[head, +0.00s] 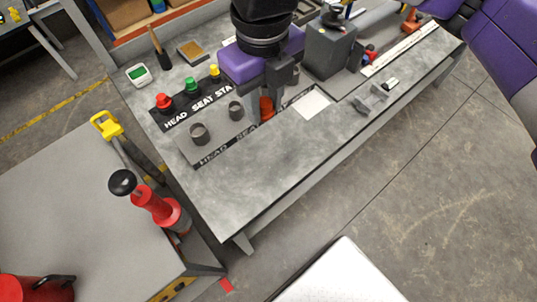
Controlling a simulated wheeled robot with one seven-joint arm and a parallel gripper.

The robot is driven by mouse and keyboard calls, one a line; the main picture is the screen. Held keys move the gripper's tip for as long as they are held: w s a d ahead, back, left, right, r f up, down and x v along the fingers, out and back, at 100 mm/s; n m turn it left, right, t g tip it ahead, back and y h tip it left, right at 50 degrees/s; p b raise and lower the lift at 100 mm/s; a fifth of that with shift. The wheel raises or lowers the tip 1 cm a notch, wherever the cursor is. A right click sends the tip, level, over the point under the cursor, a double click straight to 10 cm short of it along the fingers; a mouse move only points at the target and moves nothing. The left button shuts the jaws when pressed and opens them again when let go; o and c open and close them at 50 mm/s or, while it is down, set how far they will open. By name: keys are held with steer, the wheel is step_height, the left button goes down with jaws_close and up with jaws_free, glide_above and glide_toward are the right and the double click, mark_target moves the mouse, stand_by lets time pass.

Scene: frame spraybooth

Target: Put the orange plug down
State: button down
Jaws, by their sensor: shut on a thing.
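The orange plug (267,108) shows below my gripper (268,103), between its fingers, and is partly hidden by them. My gripper is shut on the plug over the right part of the labelled plug board (218,132). I cannot tell whether the plug's bottom touches the board or hangs just above it. The board's back strip, lettered HEAD, SEAT and STA, has a red plug (164,102), a green plug (192,86) and a yellow plug (214,72). Two grey cups (200,134) (236,110) stand in front of them.
The grey bench (270,165) is clear along its front. A white sheet (310,104), a grey clamp-like part (371,98) and a dark grey box (329,48) lie right of my gripper. A white-green device (138,75) is at the back left. A red-black pump (153,204) stands on the near-left cart.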

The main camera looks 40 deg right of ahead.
mark_target(265, 163)
step_height(265, 163, down, 20)
steer(key=shift+r+p, duration=0.1)
steer(key=shift+p, duration=0.4)
steer(key=shift+f, duration=0.3)
steer(key=c, duration=1)
jaws_free()
steer(key=shift+r, duration=0.1)
steer(key=shift+c, duration=0.2)
